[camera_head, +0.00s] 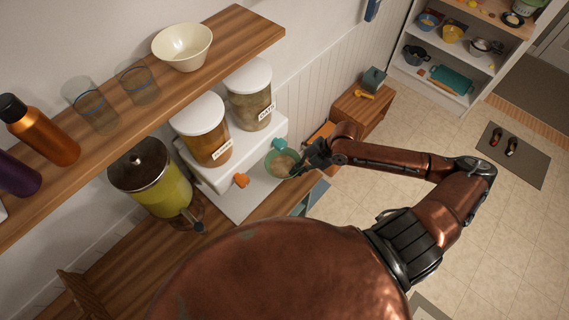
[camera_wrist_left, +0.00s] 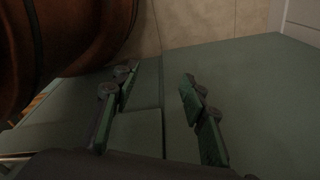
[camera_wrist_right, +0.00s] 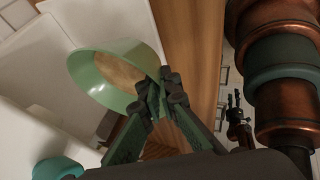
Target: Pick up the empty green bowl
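The green bowl (camera_head: 270,166) is beside the white dispenser stand in the head view. In the right wrist view the green bowl (camera_wrist_right: 92,82) is tilted, with its opening facing the camera. Its inside shows a tan patch; I cannot tell whether that is contents or its bottom. My right gripper (camera_wrist_right: 166,88) has its fingertips close together at the bowl's rim, and seems shut on it. It also shows in the head view (camera_head: 306,163). My left gripper (camera_wrist_left: 156,90) has its fingers apart and nothing between them, over a grey-green surface.
Two lidded jars (camera_head: 203,130) stand on the white stand (camera_head: 222,172), with orange and teal spouts below. A wooden shelf (camera_head: 215,52) above holds a cream bowl (camera_head: 182,48), glasses and bottles. A yellow drink dispenser (camera_head: 152,180) stands on the left. Open floor lies right.

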